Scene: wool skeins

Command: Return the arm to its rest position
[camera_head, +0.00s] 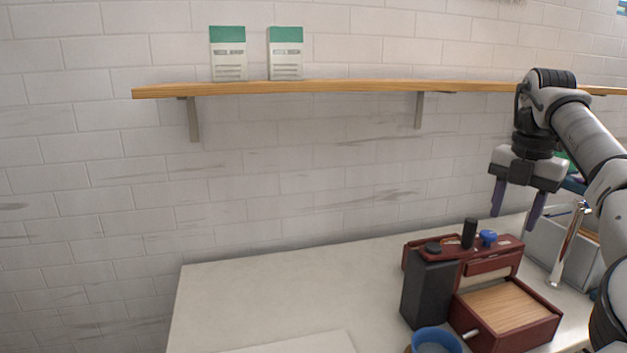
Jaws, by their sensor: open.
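My gripper (516,203) hangs on the right side of the view with its two dark purple fingers pointing down. The fingers are apart with nothing between them. It is above and behind the dark red box on the counter, clear of it. My arm (588,132) reaches in from the right edge and bends down to the gripper at the height of the shelf. No wool skeins can be made out in this view.
A wooden shelf (350,87) on the wall bears two green-and-white packets (229,55). The counter (270,285) holds a dark red box (509,317) with an open drawer, a black canister (428,290), a blue cup (436,339) and a metal faucet-like piece (569,243). The counter's left part is clear.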

